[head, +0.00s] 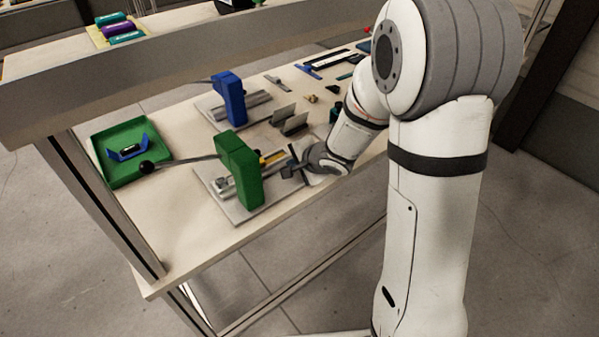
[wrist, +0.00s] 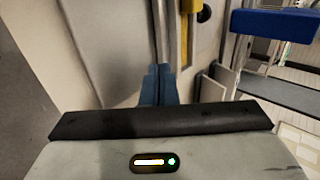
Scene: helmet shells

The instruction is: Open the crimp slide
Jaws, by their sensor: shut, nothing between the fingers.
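A green crimp fixture (head: 240,168) stands on a grey base plate with a metal rail. A long lever (head: 190,160) with a black knob reaches left from it. A similar blue fixture (head: 230,98) stands behind it; a blue block (wrist: 275,23) shows at the upper right of the wrist view. My gripper (head: 288,171) is at the right end of the green fixture, low over its plate. In the wrist view my blue fingertips (wrist: 158,85) are together and empty, near a pale metal strip (wrist: 174,40) and a yellow strip (wrist: 184,35). I cannot tell whether they touch it.
A green tray (head: 110,176) holding a blue part sits at the left. Grey metal plates (head: 288,122) stand to the right of the blue fixture. Small tools lie at the back. The front table edge is clear.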

